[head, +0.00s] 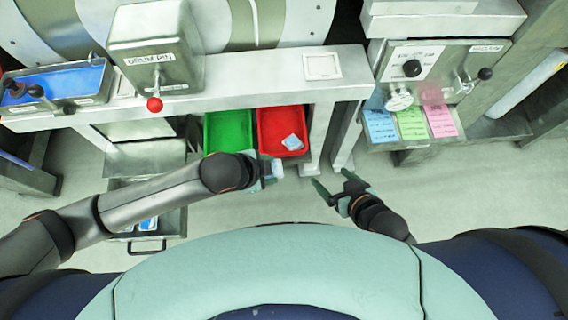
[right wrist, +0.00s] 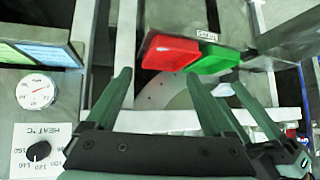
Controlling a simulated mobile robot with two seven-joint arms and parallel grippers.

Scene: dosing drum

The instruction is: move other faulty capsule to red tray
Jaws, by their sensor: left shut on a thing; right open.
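The red tray (head: 277,124) sits under the machine's front ledge in the head view, with one pale blue and white capsule (head: 292,142) lying in it. My left gripper (head: 274,169) is just in front of the trays, shut on another pale capsule (head: 277,168). My right gripper (head: 325,190) is open and empty, to the right of the left gripper and in front of the machine's leg.
A green tray (head: 229,129) stands directly left of the red one. An open drawer (head: 163,224) with blue and white items is at lower left. A panel with coloured cards (head: 411,124) is at right. A metal leg (head: 320,140) stands right of the red tray.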

